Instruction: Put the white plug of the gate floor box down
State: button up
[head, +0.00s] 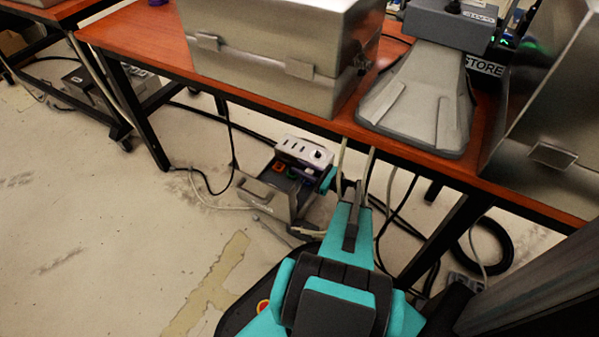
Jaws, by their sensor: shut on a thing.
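The floor box (265,195) sits on the concrete under the table, with its grey lid open and a light panel of sockets (299,150) at its back. Several coloured plugs or sockets, orange, green and purple, show inside it. My gripper (327,180) is at the right side of the box, with a teal finger close to the socket panel. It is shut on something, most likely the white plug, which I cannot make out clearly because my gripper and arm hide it. A small white round piece shows on the panel's right end.
Black and pale cables hang and lie around the box. Bare floor (95,210) is open at left.

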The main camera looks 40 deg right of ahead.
jog(key=shift+w+d+f, duration=0.2)
jog(key=shift+w+f, duration=0.05)
jog(key=shift+w, duration=0.5)
jog(key=shift+s+f+b, duration=0.15)
jog(key=shift+f+b, duration=0.6)
jog(key=shift+f, duration=0.65)
jog(key=o, duration=1.1)
jog(key=shift+f, duration=0.1)
jog(key=shift+c, duration=0.2)
jog(key=shift+f+b, duration=0.15)
jog(key=shift+b, duration=0.2)
jog(key=p+v, duration=0.5)
jog(key=v, duration=0.8)
jog(key=shift+s, duration=0.4)
